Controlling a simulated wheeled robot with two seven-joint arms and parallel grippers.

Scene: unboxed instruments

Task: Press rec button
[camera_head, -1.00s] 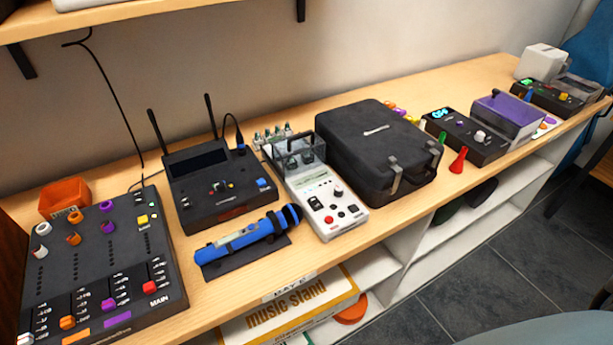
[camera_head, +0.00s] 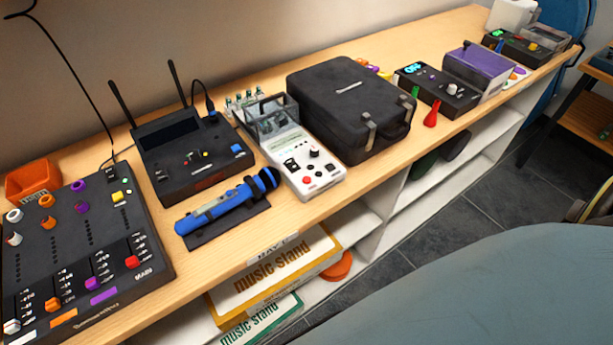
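A white handheld device (camera_head: 327,177) with a small screen, a black knob and a clear cover at its far end lies on the wooden shelf top, left of a black case. A round red button (camera_head: 306,180) sits near its front edge, with dark buttons beside it. No lettering on the button can be read, so I cannot confirm that it is the rec button. A black mixer (camera_head: 70,235) at the far left also has a red control (camera_head: 132,262). Neither of my grippers is in view.
A large grey-blue rounded surface (camera_head: 500,290) fills the lower right.

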